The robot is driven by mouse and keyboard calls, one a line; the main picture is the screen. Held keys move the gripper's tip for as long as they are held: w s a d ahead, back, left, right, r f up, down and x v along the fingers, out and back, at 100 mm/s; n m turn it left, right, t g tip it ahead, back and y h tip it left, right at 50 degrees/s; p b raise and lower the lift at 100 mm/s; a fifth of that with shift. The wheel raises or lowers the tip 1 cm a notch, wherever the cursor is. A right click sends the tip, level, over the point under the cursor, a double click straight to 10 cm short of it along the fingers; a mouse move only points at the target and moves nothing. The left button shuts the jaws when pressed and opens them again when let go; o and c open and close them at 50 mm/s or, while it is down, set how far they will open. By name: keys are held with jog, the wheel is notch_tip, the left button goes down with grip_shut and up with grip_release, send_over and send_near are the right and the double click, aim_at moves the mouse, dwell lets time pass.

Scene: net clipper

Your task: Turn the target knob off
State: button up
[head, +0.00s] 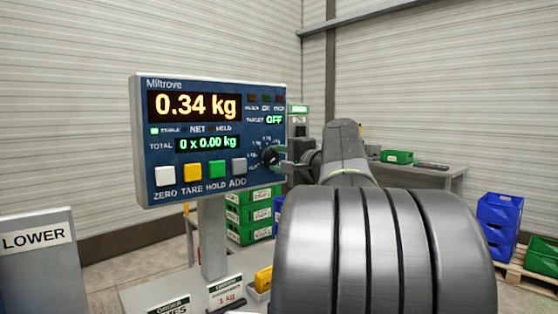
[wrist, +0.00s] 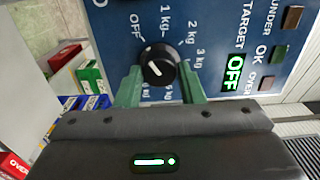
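The target knob (wrist: 159,65) is a round black dial with a white mark, on the blue panel of the scale display. The mark tilts toward the upper left, roughly toward the OFF label. The knob also shows in the head view (head: 269,158). The TARGET readout (head: 274,120) is lit green and reads OFF, also in the wrist view (wrist: 235,72). My gripper (wrist: 160,80) has its two green fingers on either side of the knob, close to its edges. I cannot tell whether they touch it. In the head view my arm partly hides the gripper.
The display panel (head: 210,140) stands on a grey post and reads 0.34 kg. Its coloured buttons (head: 192,172) sit below left of the knob. Green crates (head: 247,215) are stacked behind. A LOWER sign (head: 34,240) stands at the left.

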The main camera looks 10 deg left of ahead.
jog(key=o, duration=0.3)
jog(key=shift+o, duration=0.2)
jog(key=shift+d, duration=0.1)
jog(key=v, duration=1.3)
jog(key=shift+s+d, duration=0.2)
jog(key=shift+s, duration=0.05)
jog(key=x, duration=1.3)
jog(key=shift+w+a, duration=0.25)
jog(key=shift+a, duration=0.05)
